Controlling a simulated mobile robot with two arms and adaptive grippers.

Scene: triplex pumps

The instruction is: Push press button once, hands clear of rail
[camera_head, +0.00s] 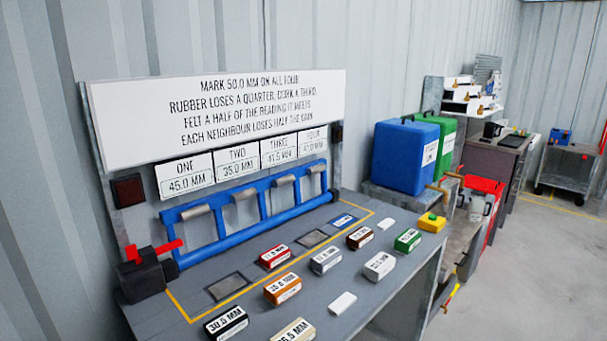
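A yellow box with a rounded yellow top (432,222), which looks like the press button, sits at the right end of the grey bench (372,311). A blue rail frame (262,231) runs along the back of the bench, with several grey cylinders on its upper bar. Above it, four readouts show ONE 45.0 MM (186,184), TWO, THREE and FOUR; their smaller figures are hard to read. Neither of my grippers is in view, and no hand shows at the rail or the yellow box.
Labelled blocks stand on the bench, among them black (227,323), orange (282,288), red (274,257) and green (408,240). A red lever on a black box (142,275) stands at the left end. Blue (405,156) and green canisters stand behind; open floor lies right.

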